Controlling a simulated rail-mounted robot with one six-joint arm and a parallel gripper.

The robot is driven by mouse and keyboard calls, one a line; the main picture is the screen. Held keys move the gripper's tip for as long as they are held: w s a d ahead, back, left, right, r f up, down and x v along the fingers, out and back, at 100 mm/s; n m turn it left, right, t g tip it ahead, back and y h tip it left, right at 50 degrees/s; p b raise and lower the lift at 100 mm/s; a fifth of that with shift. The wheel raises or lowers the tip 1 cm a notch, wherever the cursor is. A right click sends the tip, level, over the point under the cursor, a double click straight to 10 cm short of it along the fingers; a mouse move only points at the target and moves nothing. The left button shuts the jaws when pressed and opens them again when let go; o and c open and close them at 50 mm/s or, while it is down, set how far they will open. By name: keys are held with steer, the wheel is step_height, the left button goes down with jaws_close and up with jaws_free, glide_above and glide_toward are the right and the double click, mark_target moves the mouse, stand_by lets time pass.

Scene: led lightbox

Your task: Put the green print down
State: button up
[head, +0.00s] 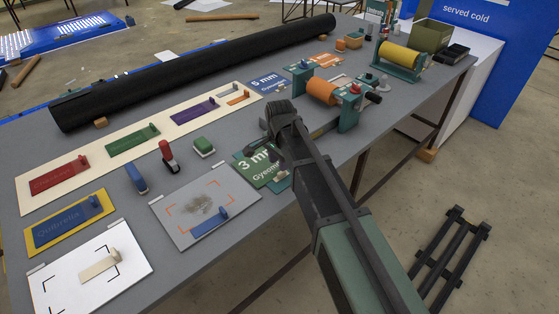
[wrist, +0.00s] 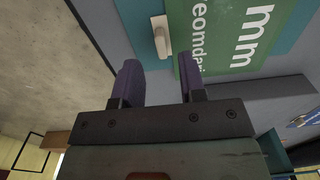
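A green print (head: 133,141) with a small green handle lies on the cream board in the head view. A green card lettered "3 mm" (head: 256,168) lies on the table beside my arm; it also shows in the wrist view (wrist: 236,38), on a teal backing. A pale handle (wrist: 161,36) stands beside that card's edge in the wrist view. My gripper (wrist: 159,80) is open, with a gap between its two dark purple fingers and nothing between them. It is over the table's near edge, by the green card.
The cream board (head: 85,168) also bears red, purple and orange prints. A grey plate (head: 170,228) with orange corner marks holds a blue-handled piece. Stamps (head: 168,155) stand between them. A long black roll (head: 200,68) lies behind. Orange and yellow rollers (head: 321,91) stand to the right.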

step_height(320, 180, up, 7)
steer(key=p, duration=0.4)
steer(key=shift+p, duration=0.4)
steer(key=shift+f, duration=0.15)
steer(key=s+d+n, duration=0.9)
steer(key=s+d, duration=0.9)
steer(key=d, duration=0.1)
steer(key=shift+d, duration=0.25)
steer(key=shift+f+b, duration=0.55)
steer(key=shift+b, duration=0.1)
